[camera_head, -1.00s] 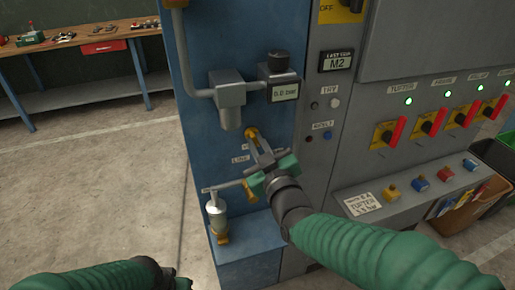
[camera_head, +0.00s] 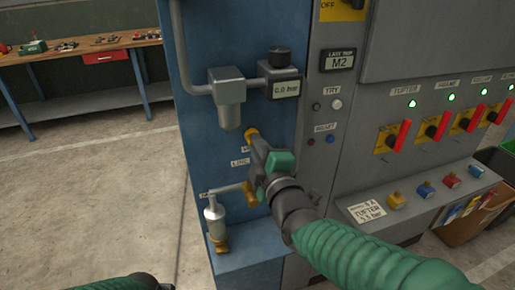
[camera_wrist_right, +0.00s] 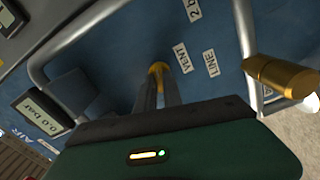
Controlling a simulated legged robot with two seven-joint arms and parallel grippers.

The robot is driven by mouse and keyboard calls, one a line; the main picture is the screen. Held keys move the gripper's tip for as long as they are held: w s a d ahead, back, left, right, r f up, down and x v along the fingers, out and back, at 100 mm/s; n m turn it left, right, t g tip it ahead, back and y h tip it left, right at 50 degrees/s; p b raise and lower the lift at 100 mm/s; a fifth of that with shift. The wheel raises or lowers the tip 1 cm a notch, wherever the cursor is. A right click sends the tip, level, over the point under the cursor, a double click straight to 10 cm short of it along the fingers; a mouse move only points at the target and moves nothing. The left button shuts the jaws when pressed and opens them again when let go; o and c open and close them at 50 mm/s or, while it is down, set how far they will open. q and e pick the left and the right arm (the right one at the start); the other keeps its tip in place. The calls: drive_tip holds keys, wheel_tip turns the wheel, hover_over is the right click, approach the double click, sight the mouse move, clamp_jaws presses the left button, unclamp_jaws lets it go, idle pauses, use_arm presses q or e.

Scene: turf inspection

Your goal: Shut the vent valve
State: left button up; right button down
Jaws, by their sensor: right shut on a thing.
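The vent valve is a small brass-yellow fitting (camera_head: 251,134) on the blue panel, below the grey filter body. My right gripper (camera_head: 257,146) reaches it, and its fingers are shut on the valve's handle. In the right wrist view the two fingers (camera_wrist_right: 158,95) meet at the yellow valve part (camera_wrist_right: 158,69), next to the VENT label (camera_wrist_right: 183,58). The fingers hide most of the handle, so its angle is hard to read. My left arm shows only at the bottom left edge, its gripper out of sight.
Red-handled switches (camera_head: 400,134) line the cabinet to the right. A workbench (camera_head: 90,72) stands back left; the floor (camera_head: 90,200) is clear.

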drive_tip(key=shift+a+f+n, duration=0.1)
drive_tip(key=shift+f+n, duration=0.05)
drive_tip(key=shift+n, duration=0.55)
drive_tip(key=shift+f+n, duration=0.15)
drive_tip(key=shift+n, duration=0.55)
drive_tip(key=shift+f, duration=0.1)
drive_tip(key=c, duration=1.6)
unclamp_jaws()
drive_tip(key=shift+o, duration=0.6)
drive_tip(key=shift+r, duration=0.2)
